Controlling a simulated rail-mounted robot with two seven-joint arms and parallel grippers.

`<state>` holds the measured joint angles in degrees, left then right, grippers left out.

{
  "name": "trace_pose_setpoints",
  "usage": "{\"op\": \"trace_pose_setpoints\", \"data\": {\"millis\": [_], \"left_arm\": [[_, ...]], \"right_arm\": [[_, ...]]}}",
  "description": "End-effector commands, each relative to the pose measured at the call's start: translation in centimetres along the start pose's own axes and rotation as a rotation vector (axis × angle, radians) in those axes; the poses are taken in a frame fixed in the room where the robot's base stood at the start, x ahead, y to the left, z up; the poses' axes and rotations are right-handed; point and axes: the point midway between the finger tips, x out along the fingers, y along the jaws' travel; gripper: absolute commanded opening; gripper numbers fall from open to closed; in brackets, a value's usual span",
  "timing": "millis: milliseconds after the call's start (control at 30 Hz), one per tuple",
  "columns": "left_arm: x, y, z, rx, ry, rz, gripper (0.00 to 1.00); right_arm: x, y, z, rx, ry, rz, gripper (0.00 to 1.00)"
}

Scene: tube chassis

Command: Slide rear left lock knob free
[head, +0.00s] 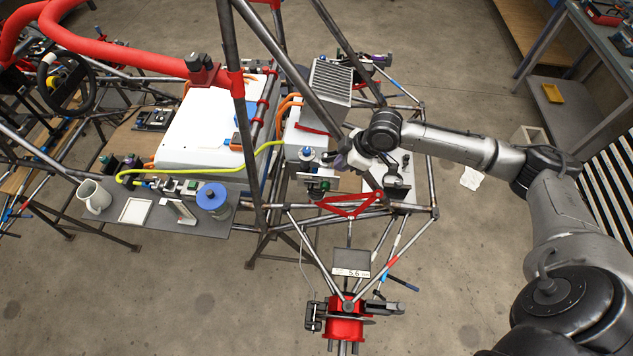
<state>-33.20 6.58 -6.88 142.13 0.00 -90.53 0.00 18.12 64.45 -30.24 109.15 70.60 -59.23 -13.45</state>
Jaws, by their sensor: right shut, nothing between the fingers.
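My right gripper (332,159) reaches in from the right, over the rear of the tube chassis (435,180). It is shut with nothing in it, and its fingertips are small and hard to make out. Just left of the fingertips, a small round blue-topped knob (307,153) sits at the front of a grey box (300,125). A small block with a green part (320,184) lies just below the gripper. I cannot tell for sure which small part is the rear left lock knob, or whether the gripper touches any. My left gripper is not in view.
A finned grey unit (330,88) stands behind the gripper. Slanting chassis tubes and a red triangular bracket (350,206) surround it. A yellow-green cable (222,160) runs left. A side shelf holds a mug (93,196) and a blue spool (213,198). Open floor lies at front left.

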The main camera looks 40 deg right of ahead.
Motion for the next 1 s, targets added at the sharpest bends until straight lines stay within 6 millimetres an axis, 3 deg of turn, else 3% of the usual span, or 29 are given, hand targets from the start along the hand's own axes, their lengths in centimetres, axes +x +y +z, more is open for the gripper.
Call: {"op": "trace_pose_setpoints", "data": {"millis": [600,1000], "left_arm": [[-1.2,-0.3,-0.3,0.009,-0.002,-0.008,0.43],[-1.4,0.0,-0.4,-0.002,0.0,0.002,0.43]], "right_arm": [[10.5,-0.1,-0.2,0.002,0.001,-0.002,0.0],[12.9,-0.1,-0.3,-0.001,0.0,0.0,0.0]]}}
